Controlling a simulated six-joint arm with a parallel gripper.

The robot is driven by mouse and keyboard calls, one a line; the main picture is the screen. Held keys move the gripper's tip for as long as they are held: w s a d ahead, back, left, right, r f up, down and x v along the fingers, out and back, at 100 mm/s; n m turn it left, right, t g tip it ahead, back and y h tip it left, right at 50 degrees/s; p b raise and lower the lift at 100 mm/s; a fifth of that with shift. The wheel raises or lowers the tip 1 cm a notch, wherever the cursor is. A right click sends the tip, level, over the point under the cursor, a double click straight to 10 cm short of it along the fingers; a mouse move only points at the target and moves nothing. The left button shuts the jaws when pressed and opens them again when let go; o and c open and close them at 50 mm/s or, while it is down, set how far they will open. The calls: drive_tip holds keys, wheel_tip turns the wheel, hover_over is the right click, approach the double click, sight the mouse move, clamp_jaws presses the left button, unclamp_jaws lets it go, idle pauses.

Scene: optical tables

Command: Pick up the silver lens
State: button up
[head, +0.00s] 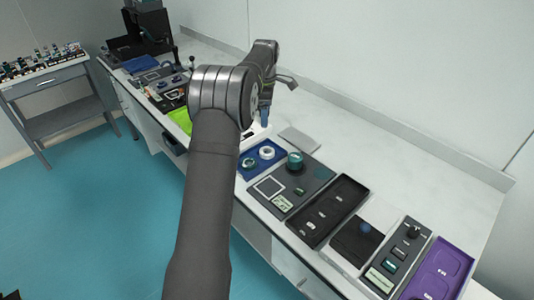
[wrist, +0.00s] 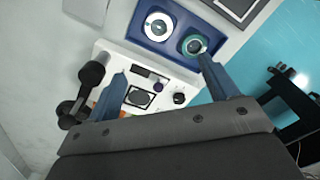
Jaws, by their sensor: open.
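The silver lens (wrist: 159,26) is a pale ring lying in a blue tray (wrist: 147,42), at the top of the wrist view. In the head view the silver lens (head: 266,153) is in the right part of the blue tray (head: 260,168). A teal-rimmed lens (wrist: 194,44) lies beside it in the same tray; it also shows in the head view (head: 248,162). My gripper (wrist: 163,67) is open and empty. Its right fingertip appears close to the teal-rimmed lens in the picture; the height above it is unclear. The silver lens is beyond the fingertips.
A white instrument (wrist: 150,90) with knobs and a small screen lies below the tray in the wrist view, between my fingers. A black jointed part (wrist: 85,85) is at left. A dark panel with a teal cylinder (head: 295,160) stands right of the tray.

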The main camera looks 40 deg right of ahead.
sight(266, 151)
wheel_tip(266, 151, down, 17)
drive_tip(key=shift+d, duration=0.1)
drive_tip(key=c, duration=1.1)
